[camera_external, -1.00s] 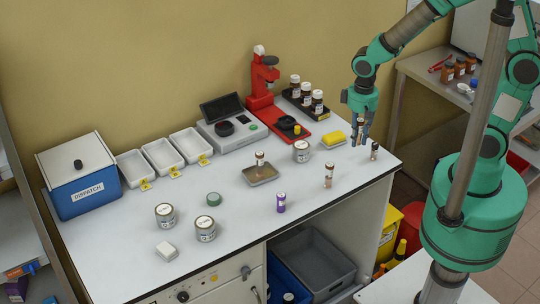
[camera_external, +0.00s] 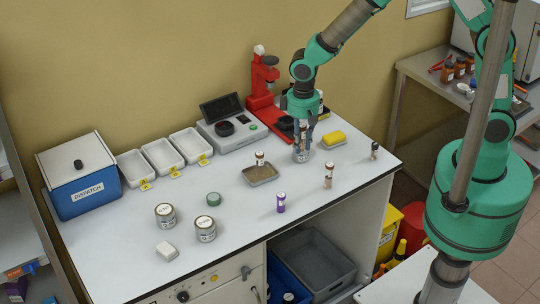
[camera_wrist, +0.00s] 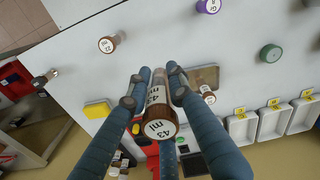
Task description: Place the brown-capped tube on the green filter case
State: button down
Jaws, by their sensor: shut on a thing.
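My gripper (camera_external: 302,150) is shut on a brown-capped tube (camera_wrist: 158,110), whose label reads 43 ml. In the wrist view the fingers (camera_wrist: 157,78) close around the tube, with its brown cap toward the camera.
Other brown-capped tubes stand at the bench's right (camera_external: 328,175), near its right corner (camera_external: 374,150) and at a grey tray (camera_external: 262,180). A purple tube (camera_external: 281,203) and two tins (camera_external: 165,216) stand nearer the front. A yellow sponge (camera_external: 333,139) lies right of my gripper.

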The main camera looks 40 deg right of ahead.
jog(key=a+f+n+p, duration=0.2)
jog(key=a+f+p, duration=0.15)
jog(key=a, duration=1.15)
jog(key=f, duration=0.5)
jog(key=shift+w+a+p, duration=0.15)
jog(key=shift+a+p, duration=0.05)
jog(key=shift+p, duration=0.15)
jog(key=p, duration=0.2)
send_over(213, 196)
jog(key=shift+f, duration=0.7)
jog(key=shift+f, duration=1.75)
jog(key=shift+f, duration=0.15)
